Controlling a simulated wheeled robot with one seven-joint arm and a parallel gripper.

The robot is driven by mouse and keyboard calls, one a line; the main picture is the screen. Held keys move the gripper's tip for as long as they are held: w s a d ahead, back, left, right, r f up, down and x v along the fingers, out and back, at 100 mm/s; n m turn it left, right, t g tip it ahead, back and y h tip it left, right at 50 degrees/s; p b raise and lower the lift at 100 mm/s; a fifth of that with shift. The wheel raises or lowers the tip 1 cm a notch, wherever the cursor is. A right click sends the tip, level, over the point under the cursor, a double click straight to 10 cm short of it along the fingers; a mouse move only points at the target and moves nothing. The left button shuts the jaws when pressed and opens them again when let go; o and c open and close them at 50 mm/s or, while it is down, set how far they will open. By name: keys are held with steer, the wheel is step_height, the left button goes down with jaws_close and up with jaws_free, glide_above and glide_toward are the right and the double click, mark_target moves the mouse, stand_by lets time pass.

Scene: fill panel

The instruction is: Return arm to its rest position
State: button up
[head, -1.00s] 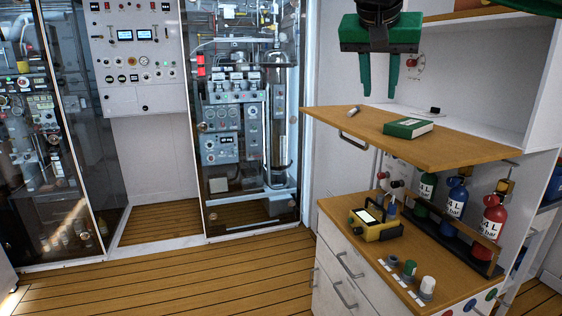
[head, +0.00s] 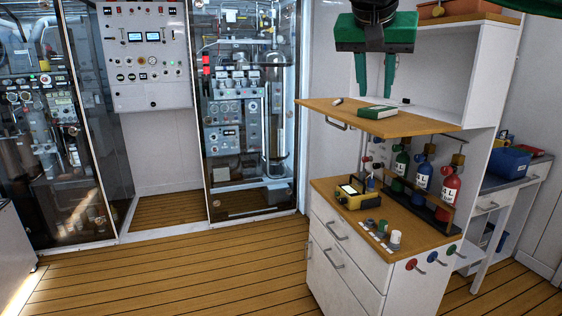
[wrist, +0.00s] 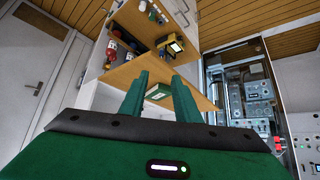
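My green gripper (head: 374,88) hangs at the top of the head view with its two fingers pointing down and apart. Nothing is between them. In the wrist view my gripper (wrist: 160,88) also shows its fingers spread, with the wooden fold-out shelf behind them. It is in front of the cabinet and appears above the shelf (head: 400,123), without visible contact. The upper part of my arm is cut off by the frame.
Below, a yellow device (head: 357,198) and several gas bottles (head: 422,176) stand on the cabinet counter (head: 395,225). Glass-fronted racks (head: 248,130) stand at left. The wooden floor (head: 190,270) in front is clear.

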steer(key=s+d+f+g, duration=0.2)
steer(key=s+d+f, duration=0.2)
steer(key=d+f, duration=0.55)
steer(key=s+d+f+g, duration=0.2)
steer(key=s+d+f, duration=0.3)
steer(key=d, duration=0.7)
steer(key=s+f+g+y, duration=0.3)
steer(key=s+f, duration=1.9)
steer(key=f, duration=0.1)
steer(key=shift+s+a+m+y, duration=0.15)
steer(key=shift+m+y, duration=0.25)
